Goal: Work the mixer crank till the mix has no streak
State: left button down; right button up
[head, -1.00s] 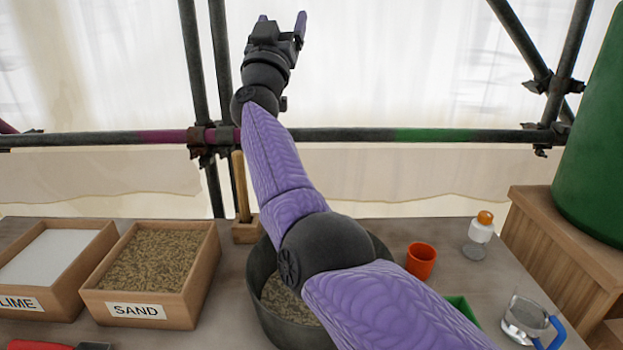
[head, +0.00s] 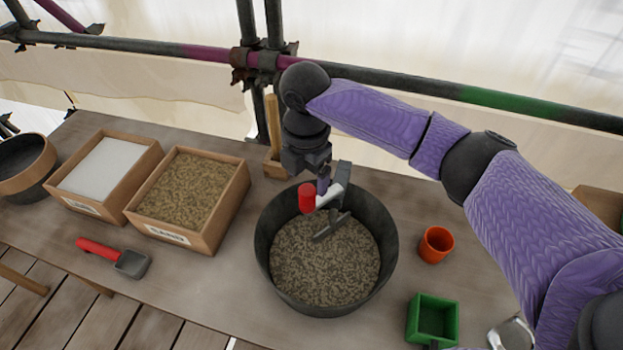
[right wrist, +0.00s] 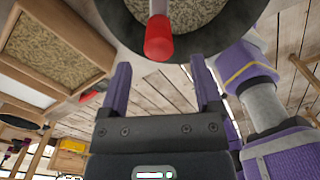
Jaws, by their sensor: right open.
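The mixer is a dark round tub (head: 264,262) on the table, holding a speckled grey-brown mix (head: 325,265). I cannot make out a clear streak in it. A crank with a pale arm and a red knob (head: 306,198) stands over the tub's back part, with a dark paddle (head: 332,227) below. My right gripper (head: 325,180) is open above the tub's back rim, close to the crank. In the right wrist view the red knob (right wrist: 158,42) lies just beyond and between the open fingertips, with nothing held. My left gripper is not in view.
Left of the tub stand a sand box (head: 197,236) and a lime box (head: 72,200), with a red-handled scoop (head: 115,256) in front. An orange cup (head: 436,244) and a green box (head: 432,320) stand on the right. A scaffold rail (head: 400,84) runs behind the table.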

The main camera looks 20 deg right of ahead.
aim_at(308, 188)
notch_tip(308, 188, down, 6)
jog(key=shift+r+b, duration=0.1)
jog(key=shift+b, duration=0.45)
jog(key=shift+c, duration=0.2)
grip_shut()
jog(key=shift+w+r, duration=0.1)
dwell(0.7)
